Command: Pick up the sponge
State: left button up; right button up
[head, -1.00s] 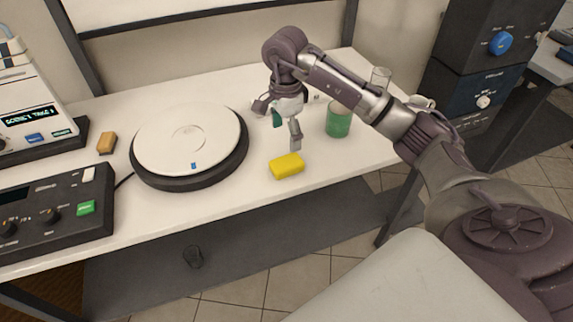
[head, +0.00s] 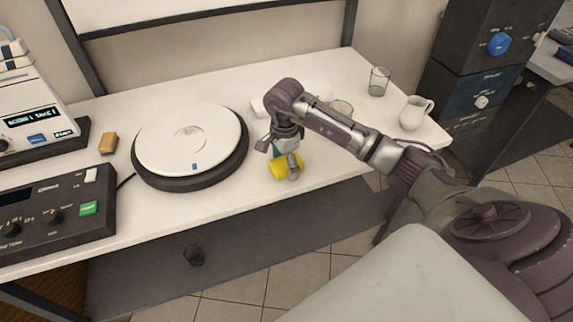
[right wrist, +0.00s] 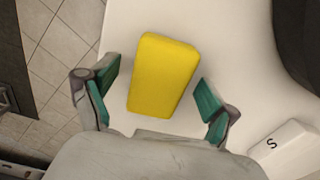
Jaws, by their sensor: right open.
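The yellow sponge (head: 283,170) lies on the white table near its front edge, to the right of the turntable. In the head view my right gripper (head: 287,162) is right at it and hides part of it. In the right wrist view the sponge (right wrist: 163,75) lies ahead of the palm. The green-padded fingers of my right gripper (right wrist: 157,96) are open, one on each side of it. Gaps show between the pads and the sponge. My left gripper is in neither view.
A round white turntable (head: 188,140) stands to the left. A green cup (head: 342,107) is partly hidden behind my arm. A clear glass (head: 379,81) and a white jug (head: 415,113) stand at the right. An orange block (head: 108,143) lies at the left.

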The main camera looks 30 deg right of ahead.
aim_at(285, 162)
jog(key=c, duration=0.9)
jog(key=shift+c, duration=0.2)
jog(key=shift+r, duration=0.1)
jog(key=shift+r, duration=0.55)
notch_tip(285, 162, up, 3)
jog(key=shift+w+f+b, duration=0.1)
jog(key=shift+b, duration=0.3)
jog(key=s+d+r+b, duration=0.1)
jog(key=s+d+r, duration=0.3)
jog(key=s+r, duration=0.3)
jog(key=s, duration=0.4)
jog(key=shift+d, duration=0.15)
